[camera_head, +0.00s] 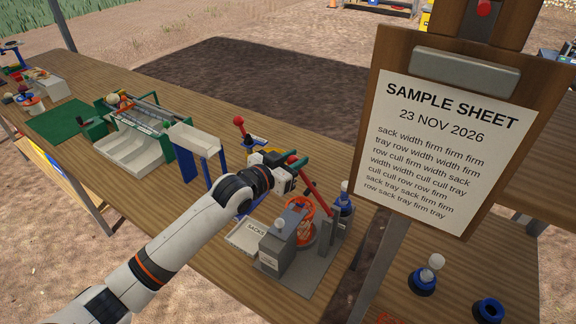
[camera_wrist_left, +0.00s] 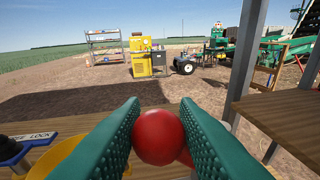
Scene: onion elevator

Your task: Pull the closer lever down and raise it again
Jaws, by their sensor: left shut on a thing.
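The closer lever is a red arm (camera_head: 314,194) on a grey machine (camera_head: 284,240) near the table's right end. It leans up and left to my left gripper (camera_head: 296,162). In the left wrist view, the lever's red ball knob (camera_wrist_left: 158,137) sits between the two green ridged fingers of my left gripper (camera_wrist_left: 160,125), which is shut on it. In the head view the fingers and wrist mostly hide the knob. A second lever with a red knob (camera_head: 239,121) stands upright farther back. My right gripper is not in view.
A white tray marked SACKS (camera_head: 248,235) and an orange ring-like part (camera_head: 303,210) are by the machine. A blue-based knob (camera_head: 343,198) stands to its right. A clipboard (camera_head: 450,130) rises at the right. A white chute (camera_head: 196,138) on blue legs stands left of the gripper.

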